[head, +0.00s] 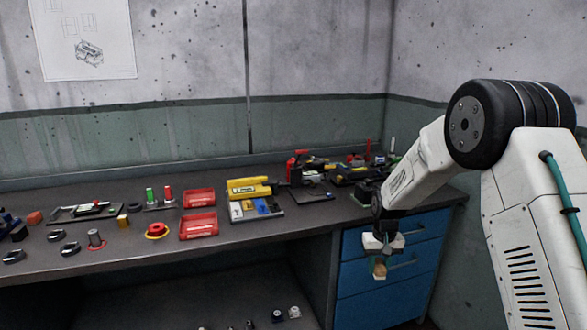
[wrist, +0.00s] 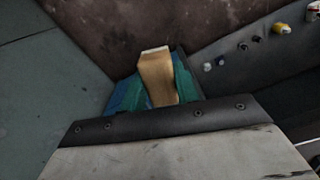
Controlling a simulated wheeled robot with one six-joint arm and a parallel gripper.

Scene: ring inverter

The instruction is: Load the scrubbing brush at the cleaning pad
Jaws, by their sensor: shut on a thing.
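My gripper (head: 381,254) hangs in front of the blue drawers, below the worktop's edge. It is shut on a tan, wood-coloured piece (head: 380,271), which looks like the scrubbing brush's handle; no bristles show. In the wrist view the tan piece (wrist: 157,72) stands between the green fingers of my gripper (wrist: 156,92). I cannot surely pick out the cleaning pad. A flat dark pad (head: 311,194) lies on the worktop right of the yellow tool and may be it.
The dark worktop (head: 120,267) bears two red trays (head: 198,226), a yellow tool (head: 248,187) behind a grey board with coloured patches (head: 238,216), and several rings and small parts at left. Tools crowd its right end. Blue drawers (head: 350,278) stand below, behind my gripper.

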